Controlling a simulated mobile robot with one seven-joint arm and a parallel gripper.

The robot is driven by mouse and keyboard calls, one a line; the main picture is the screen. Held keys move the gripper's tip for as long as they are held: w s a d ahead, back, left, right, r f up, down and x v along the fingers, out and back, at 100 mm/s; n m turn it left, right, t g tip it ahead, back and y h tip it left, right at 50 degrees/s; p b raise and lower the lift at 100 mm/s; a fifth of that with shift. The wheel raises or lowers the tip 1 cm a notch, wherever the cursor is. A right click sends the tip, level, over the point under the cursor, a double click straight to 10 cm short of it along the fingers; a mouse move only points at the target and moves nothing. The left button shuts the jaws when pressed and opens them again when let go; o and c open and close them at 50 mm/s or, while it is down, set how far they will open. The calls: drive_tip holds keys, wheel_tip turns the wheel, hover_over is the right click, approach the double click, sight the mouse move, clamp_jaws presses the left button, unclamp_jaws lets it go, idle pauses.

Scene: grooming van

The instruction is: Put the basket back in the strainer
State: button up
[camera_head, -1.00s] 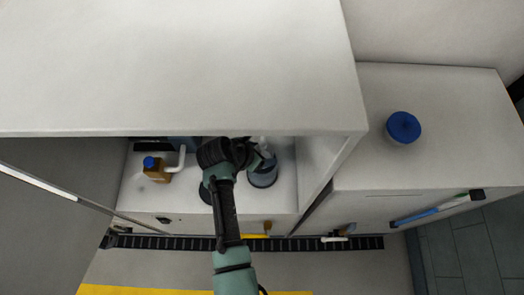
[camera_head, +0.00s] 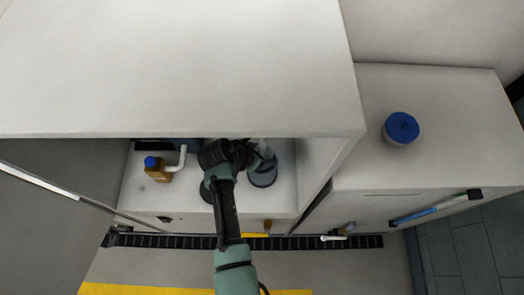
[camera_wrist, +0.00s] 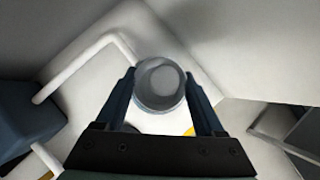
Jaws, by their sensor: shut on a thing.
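My gripper (camera_wrist: 160,95) is shut on a grey round cup-like piece, which I take to be the basket (camera_wrist: 160,78). Its round end faces the wrist camera between the two dark blue fingers. In the head view my gripper (camera_head: 250,155) is inside the open cabinet, and the held piece is not clearly visible. A clear, bluish cylinder with a dark base (camera_head: 263,173), possibly the strainer, stands upright on the cabinet floor just right of my gripper. I cannot tell whether the held piece touches it. My wrist hides part of this area.
An amber bottle with a blue cap (camera_head: 156,170) stands at the cabinet's left, beside a white pipe (camera_head: 181,158). A dark blue box (camera_wrist: 28,118) is close on the left. The cabinet top (camera_head: 180,65) overhangs my arm. A blue-lidded jar (camera_head: 402,128) stands on the right counter.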

idle(0.4)
drive_tip(key=shift+f+b, duration=0.35)
drive_tip(key=shift+f, duration=0.35)
